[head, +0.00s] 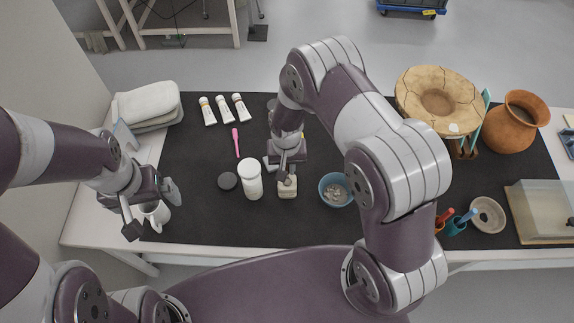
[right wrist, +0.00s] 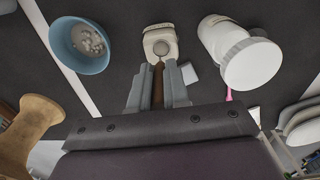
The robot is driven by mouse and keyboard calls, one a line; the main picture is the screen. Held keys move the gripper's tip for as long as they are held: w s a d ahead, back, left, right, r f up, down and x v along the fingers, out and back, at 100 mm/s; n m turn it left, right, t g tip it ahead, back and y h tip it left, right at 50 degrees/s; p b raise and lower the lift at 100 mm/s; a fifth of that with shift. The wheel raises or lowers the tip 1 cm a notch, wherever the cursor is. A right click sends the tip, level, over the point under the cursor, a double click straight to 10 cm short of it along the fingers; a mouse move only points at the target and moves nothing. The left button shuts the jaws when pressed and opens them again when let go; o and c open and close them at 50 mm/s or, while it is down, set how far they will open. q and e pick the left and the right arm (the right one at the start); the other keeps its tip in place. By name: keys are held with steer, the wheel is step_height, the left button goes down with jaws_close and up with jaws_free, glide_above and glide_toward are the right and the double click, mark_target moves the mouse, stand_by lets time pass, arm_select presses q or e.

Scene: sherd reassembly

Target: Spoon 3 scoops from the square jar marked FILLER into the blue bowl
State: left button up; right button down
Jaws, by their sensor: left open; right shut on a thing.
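The square jar (head: 287,189) is small and cream-coloured, on the dark mat near the middle; no marking is readable. It also shows in the right wrist view (right wrist: 153,36). My right gripper (head: 289,166) is shut on a spoon (right wrist: 158,85) by its brown handle. The spoon's round end is over the jar's mouth; I cannot tell how deep it sits or its load. The blue bowl (head: 325,196) stands right of the jar and holds pale lumps; the right wrist view shows it too (right wrist: 61,57).
A tall white jar (head: 252,182) and a dark disc (head: 228,181) stand left of the square jar. A pink tool (head: 236,141) and paint tubes (head: 223,107) lie behind. A cracked vessel (head: 411,92), terracotta pot (head: 512,128) and clear box (head: 537,208) are at the right.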

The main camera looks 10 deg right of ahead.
steer(key=r+p, duration=0.4)
steer(key=r, duration=0.1)
steer(key=r+p, duration=0.2)
steer(key=shift+s+a+r, duration=0.1)
steer(key=shift+s+r, duration=0.1)
steer(key=shift+s, duration=0.2)
step_height(320, 180, up, 4)
steer(key=p, duration=0.3)
steer(key=shift+f, duration=0.3)
